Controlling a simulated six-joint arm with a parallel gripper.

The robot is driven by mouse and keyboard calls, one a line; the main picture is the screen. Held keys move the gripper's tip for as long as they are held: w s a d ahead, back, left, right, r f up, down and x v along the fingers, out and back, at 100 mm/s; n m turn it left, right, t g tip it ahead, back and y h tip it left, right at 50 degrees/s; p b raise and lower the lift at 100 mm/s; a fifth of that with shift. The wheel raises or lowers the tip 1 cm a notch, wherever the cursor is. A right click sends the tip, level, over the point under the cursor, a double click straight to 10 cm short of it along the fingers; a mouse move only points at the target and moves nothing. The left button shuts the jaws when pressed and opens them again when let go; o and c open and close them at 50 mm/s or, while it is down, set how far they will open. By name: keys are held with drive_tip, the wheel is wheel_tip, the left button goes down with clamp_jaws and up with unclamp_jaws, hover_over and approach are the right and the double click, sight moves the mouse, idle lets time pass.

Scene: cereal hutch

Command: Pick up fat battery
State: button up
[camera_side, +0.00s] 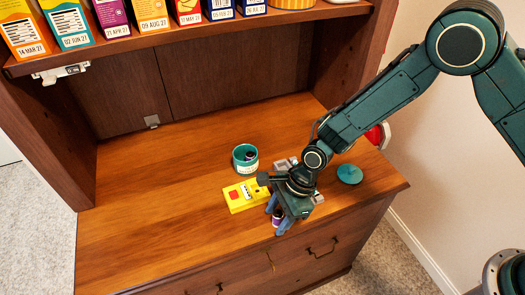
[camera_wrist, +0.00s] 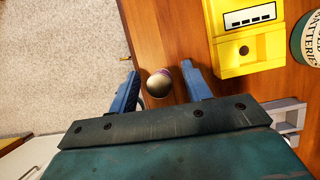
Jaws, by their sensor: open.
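The fat battery (camera_wrist: 160,83) stands between the two blue fingers of my gripper (camera_wrist: 160,88) in the wrist view, with a round metallic end and a purple edge facing the camera. Both fingers are apart from it, with a gap on each side. In the side view my gripper (camera_side: 279,221) is low over the front part of the wooden counter. The purple and dark battery (camera_side: 278,217) shows partly between the fingers there, near the counter's front edge. The gripper is open.
A yellow box-like device (camera_side: 243,195) lies just left of my gripper. A teal tin (camera_side: 245,165) labelled for batteries in the wrist view (camera_wrist: 312,45) stands behind it, with a dark item inside. A teal lid (camera_side: 350,174) and a grey object (camera_side: 286,164) lie nearby. The counter's left is clear.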

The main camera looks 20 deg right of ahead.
sight(278, 213)
drive_tip(key=shift+c, duration=0.4)
clamp_jaws()
drive_tip(key=shift+r, duration=0.1)
wheel_tip(278, 213, up, 20)
idle(0.5)
idle(0.4)
